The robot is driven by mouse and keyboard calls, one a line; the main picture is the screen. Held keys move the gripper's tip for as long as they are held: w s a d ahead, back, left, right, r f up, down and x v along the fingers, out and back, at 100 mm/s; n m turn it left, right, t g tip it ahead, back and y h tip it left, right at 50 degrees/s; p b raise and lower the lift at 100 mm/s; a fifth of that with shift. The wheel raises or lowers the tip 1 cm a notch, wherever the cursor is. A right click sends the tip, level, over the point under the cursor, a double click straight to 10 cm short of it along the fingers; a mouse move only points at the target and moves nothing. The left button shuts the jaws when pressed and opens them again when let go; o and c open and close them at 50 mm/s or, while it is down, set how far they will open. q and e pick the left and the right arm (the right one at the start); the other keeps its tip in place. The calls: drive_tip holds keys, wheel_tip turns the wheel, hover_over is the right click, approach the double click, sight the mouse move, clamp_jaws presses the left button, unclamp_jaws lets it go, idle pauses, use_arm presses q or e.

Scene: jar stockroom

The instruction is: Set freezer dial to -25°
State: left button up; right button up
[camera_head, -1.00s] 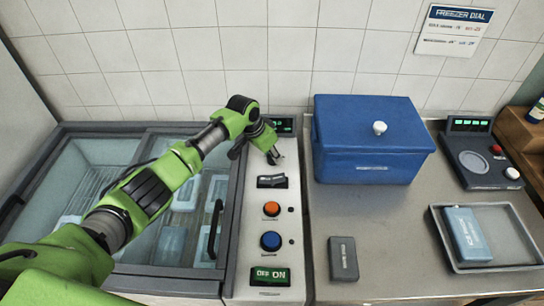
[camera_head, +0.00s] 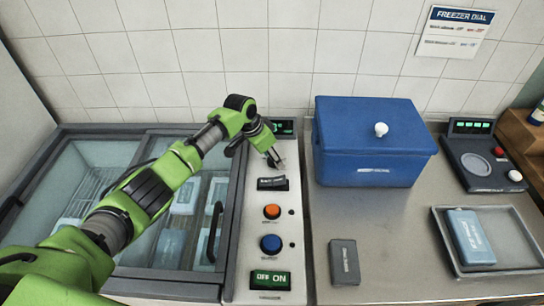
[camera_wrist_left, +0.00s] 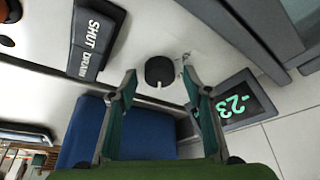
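The freezer dial (camera_wrist_left: 160,71) is a small black round knob with a white pointer mark on the light control panel (camera_head: 262,215). In the left wrist view it appears between my left gripper's (camera_wrist_left: 159,75) fingertips, with a gap on each side. That gripper is open and empty. The display (camera_wrist_left: 238,101) beside the dial reads -23 in green; it also shows in the head view (camera_head: 284,126), too small to read. In the head view my left gripper (camera_head: 276,160) points down over the upper panel and hides the dial. My right gripper is not in view.
Below the dial are a black SHUT/DRAIN rocker switch (camera_head: 272,184), an orange button (camera_head: 272,211), a blue button (camera_head: 270,243) and a green ON/OFF switch (camera_head: 270,279). A blue lidded box (camera_head: 374,150) stands close on the right. The glass-lidded freezer (camera_head: 160,135) is left.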

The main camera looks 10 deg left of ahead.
use_arm(q)
drive_tip(key=v, duration=1.2)
idle(0.4)
